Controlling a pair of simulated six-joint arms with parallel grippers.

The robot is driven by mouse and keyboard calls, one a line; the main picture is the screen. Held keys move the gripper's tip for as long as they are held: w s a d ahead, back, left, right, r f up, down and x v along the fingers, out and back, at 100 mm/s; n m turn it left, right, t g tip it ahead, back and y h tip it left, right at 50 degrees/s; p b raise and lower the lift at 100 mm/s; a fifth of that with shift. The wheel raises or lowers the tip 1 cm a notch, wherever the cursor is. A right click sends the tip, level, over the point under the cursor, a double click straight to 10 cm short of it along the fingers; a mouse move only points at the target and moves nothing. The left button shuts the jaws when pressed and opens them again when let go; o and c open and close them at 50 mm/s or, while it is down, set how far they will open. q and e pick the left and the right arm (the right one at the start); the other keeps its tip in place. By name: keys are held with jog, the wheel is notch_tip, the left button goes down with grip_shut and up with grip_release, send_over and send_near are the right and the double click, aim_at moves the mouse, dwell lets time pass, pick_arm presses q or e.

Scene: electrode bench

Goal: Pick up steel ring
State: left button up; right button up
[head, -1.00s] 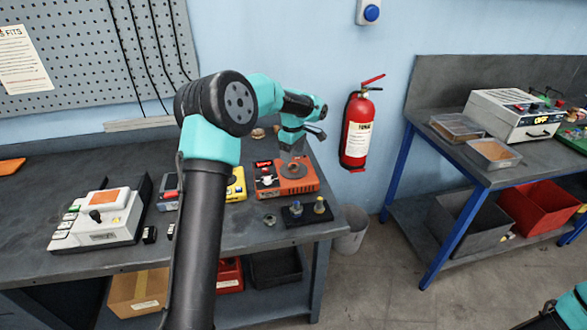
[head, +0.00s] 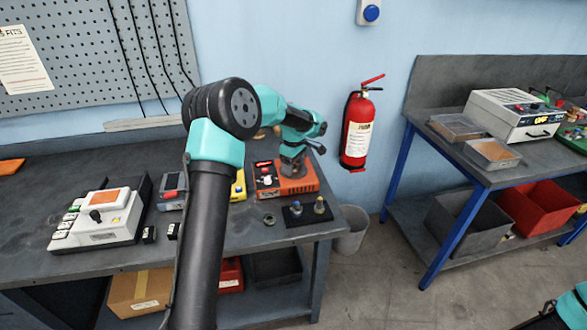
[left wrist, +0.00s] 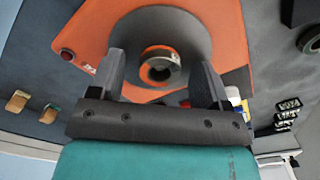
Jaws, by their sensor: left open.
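A wide grey ring (left wrist: 185,28), which looks like the steel ring, lies on the orange box (left wrist: 232,30) in the left wrist view. A small shiny metal collar (left wrist: 160,66) shows inside its hole, with orange around it. My left gripper (left wrist: 160,72) is open, with one finger on each side of the ring; I cannot tell whether they touch it. In the head view my left gripper (head: 292,172) is low over the orange box (head: 303,186) and hides the ring. My right gripper is not in view.
A smaller dark ring (head: 269,219) lies loose on the bench, beside a black stand (head: 307,213) with two small posts. A yellow device (head: 238,187) stands left of the orange box. A white device (head: 101,217) is further left. A fire extinguisher (head: 357,135) hangs behind, right.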

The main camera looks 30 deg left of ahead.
pick_arm(q)
jog(key=c, duration=1.2)
jog(key=shift+o, duration=0.2)
jog(key=shift+r, duration=0.15)
jog(key=shift+r, duration=1.4)
jog(key=shift+s+r, duration=0.1)
jog(key=shift+r, duration=0.2)
jog(key=s+d+r, duration=0.1)
jog(key=s+d, duration=0.7)
jog(key=s, duration=0.5)
jog(key=shift+s+d+r, duration=0.2)
